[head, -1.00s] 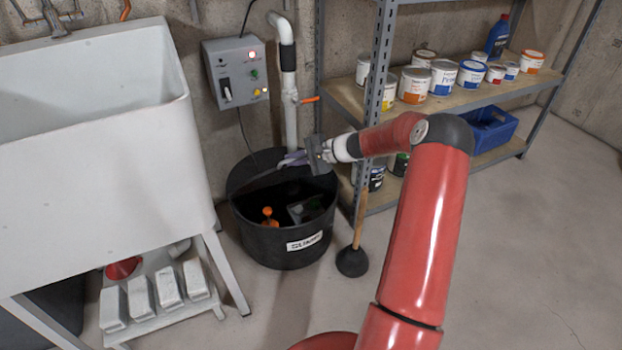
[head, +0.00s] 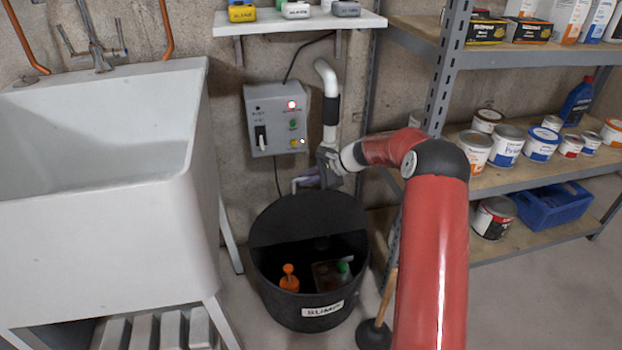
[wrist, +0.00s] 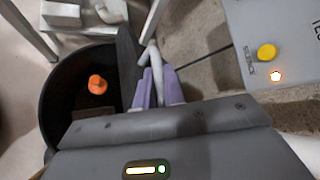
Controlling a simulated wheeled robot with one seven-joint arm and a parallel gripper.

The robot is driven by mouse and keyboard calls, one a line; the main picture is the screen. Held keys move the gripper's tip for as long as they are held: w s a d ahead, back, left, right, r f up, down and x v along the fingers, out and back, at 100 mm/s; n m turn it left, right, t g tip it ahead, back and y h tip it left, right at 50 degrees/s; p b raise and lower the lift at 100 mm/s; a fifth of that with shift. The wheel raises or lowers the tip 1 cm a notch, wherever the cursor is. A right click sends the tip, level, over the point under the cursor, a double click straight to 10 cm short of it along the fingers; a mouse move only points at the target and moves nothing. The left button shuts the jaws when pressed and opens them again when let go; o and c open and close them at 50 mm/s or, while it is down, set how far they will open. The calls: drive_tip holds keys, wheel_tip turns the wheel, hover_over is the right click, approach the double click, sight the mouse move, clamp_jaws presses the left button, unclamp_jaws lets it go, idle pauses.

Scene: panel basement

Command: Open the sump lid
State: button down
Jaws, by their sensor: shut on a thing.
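The black sump tub (head: 300,312) stands on the floor, with a "SUMP" label on its front. Its dark lid (head: 305,222) stands raised along the back of the tub, and the front opening is uncovered. In the wrist view the lid (wrist: 127,62) shows nearly edge-on. My gripper (head: 303,181) is behind the lid's top edge. In the wrist view my gripper's purple fingers (wrist: 158,88) are closed around the pale lid handle (wrist: 150,58). An orange float (head: 289,280) shows inside the tub, also in the wrist view (wrist: 97,84).
A grey control box (head: 277,120) with lights hangs on the wall above the tub, beside a white pipe (head: 329,95). A white sink (head: 110,160) stands left. A metal shelf (head: 440,90) with cans stands right. A plunger (head: 374,334) stands close to the tub.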

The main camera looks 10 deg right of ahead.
drive_tip(key=shift+w, duration=0.1)
drive_tip(key=shift+f, duration=0.1)
drive_tip(key=c, duration=1.5)
unclamp_jaws()
drive_tip(key=shift+d, duration=0.1)
drive_tip(key=v, duration=0.7)
drive_tip(key=shift+d+r, duration=0.2)
drive_tip(key=shift+r, duration=0.1)
